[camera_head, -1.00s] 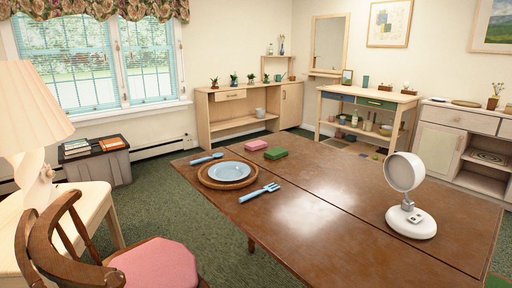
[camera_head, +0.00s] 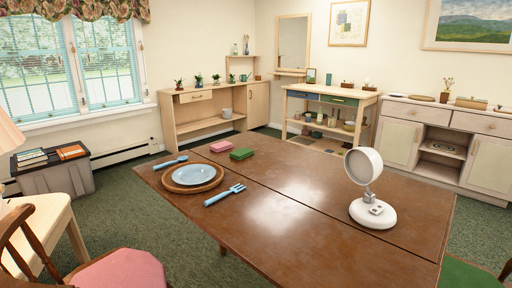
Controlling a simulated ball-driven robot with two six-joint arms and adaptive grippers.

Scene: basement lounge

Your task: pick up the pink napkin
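A small pink folded block, which looks like the pink napkin (camera_head: 199,157), lies flat on the brown wooden table (camera_head: 300,250), near its far left edge. A similar green one (camera_head: 242,153) lies just right of it, apart from it. Neither of my grippers shows in the head view, so nothing of mine is seen near the napkin.
A blue plate (camera_head: 194,175) on a round wooden mat, a blue spoon (camera_head: 170,162) and a blue fork (camera_head: 225,195) lie in front of the napkin. A white lamp (camera_head: 372,212) stands at the table's right. A pink-seated chair (camera_head: 122,272) is at the near left.

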